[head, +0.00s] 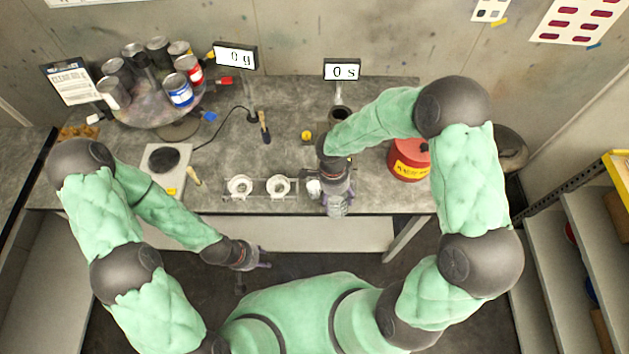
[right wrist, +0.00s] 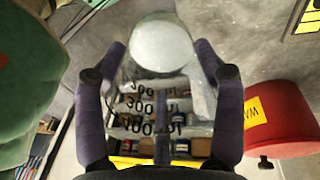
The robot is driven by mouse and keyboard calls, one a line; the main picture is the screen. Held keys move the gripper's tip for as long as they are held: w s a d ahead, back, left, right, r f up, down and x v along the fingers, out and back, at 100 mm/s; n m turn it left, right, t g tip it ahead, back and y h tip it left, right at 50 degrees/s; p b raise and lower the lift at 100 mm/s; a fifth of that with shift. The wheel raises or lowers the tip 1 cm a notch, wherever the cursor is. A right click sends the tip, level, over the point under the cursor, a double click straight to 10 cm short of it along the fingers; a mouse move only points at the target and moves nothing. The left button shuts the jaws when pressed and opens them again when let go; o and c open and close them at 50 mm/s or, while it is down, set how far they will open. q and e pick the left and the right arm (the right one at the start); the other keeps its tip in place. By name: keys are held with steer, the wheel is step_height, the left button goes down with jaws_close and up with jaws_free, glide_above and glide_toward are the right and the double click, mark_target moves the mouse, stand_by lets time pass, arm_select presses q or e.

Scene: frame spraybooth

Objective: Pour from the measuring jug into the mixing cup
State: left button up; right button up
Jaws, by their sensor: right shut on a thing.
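My right gripper (head: 338,205) is over the front edge of the grey bench. In the right wrist view its two fingers (right wrist: 160,75) are shut on the measuring jug (right wrist: 150,95), a clear vessel with dark graduation numbers and a pale round end. In the head view the gripper mostly hides the jug. A small white piece (head: 314,187) shows just left of that gripper; I cannot tell what it is. Two white round cups in holders (head: 240,187) (head: 279,187) stand at the bench front; I cannot tell which is the mixing cup. My left gripper (head: 258,260) is low before the bench, its jaws unclear.
A scale (head: 163,160) stands at the left with a brush beside it. Paint cans (head: 180,90) crowd a round stand behind it. A red container (head: 409,160) is right of my right gripper, partly behind my arm. Displays read 0 g (head: 235,55) and 0 s (head: 342,69).

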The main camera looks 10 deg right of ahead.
steer(key=shift+t+y, duration=0.4)
steer(key=shift+t, duration=0.5)
steer(key=shift+s+d+r+b, duration=0.2)
steer(key=shift+s+d+r, duration=0.1)
steer(key=shift+s+r, duration=0.25)
steer(key=shift+s+d+r+b, duration=0.3)
steer(key=shift+s+r, duration=0.1)
steer(key=shift+s, duration=0.4)
steer(key=shift+s+d+r+b, duration=0.15)
steer(key=shift+s+d+r, duration=0.15)
steer(key=shift+s+r, duration=0.25)
steer(key=shift+f, duration=0.1)
